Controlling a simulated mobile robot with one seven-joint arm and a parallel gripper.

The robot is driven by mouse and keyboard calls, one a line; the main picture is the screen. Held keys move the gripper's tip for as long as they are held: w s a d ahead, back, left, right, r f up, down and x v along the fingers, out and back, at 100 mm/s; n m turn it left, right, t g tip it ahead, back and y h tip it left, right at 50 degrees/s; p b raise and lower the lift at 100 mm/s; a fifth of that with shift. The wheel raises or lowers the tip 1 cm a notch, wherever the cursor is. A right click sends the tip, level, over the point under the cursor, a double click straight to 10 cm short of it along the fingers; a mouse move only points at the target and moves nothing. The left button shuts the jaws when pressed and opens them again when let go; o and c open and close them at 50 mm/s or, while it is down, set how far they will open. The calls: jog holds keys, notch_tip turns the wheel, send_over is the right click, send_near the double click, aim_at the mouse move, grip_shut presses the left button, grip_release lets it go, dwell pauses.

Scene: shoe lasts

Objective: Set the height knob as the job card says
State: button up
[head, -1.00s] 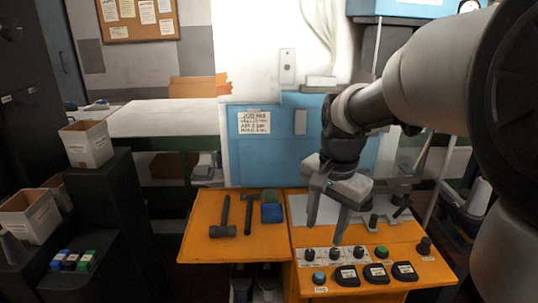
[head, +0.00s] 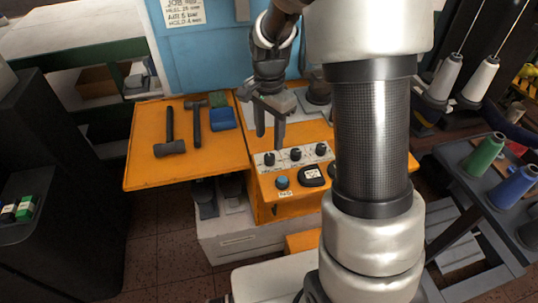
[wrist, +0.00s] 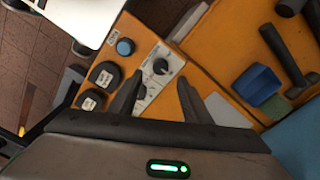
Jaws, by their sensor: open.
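The job card (head: 184,12) is on the blue panel, cut off at the top of the head view. Its small lines seem to read heel 25 mm, air 5 bar, hold 4 min. A strip on the orange console holds three black knobs: left (head: 269,158), middle (head: 296,153) and right (head: 321,149). Their labels are too small to read, so I cannot tell which is for height. My gripper (head: 270,140) is open and empty above the left end of the strip. In the wrist view, one black knob (wrist: 160,66) shows between the fingertips, apparently untouched.
A blue button (head: 282,182) and black labelled pads (head: 312,175) sit in front of the knobs. Thread spools (head: 486,152) stand at right. My arm hides the console's right side.

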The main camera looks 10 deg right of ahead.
aim_at(269, 156)
notch_tip(269, 156, down, 8)
jog(key=shift+f+b, duration=0.2)
jog(key=shift+b, duration=0.2)
jog(key=shift+w, duration=0.1)
jog(key=c, duration=1)
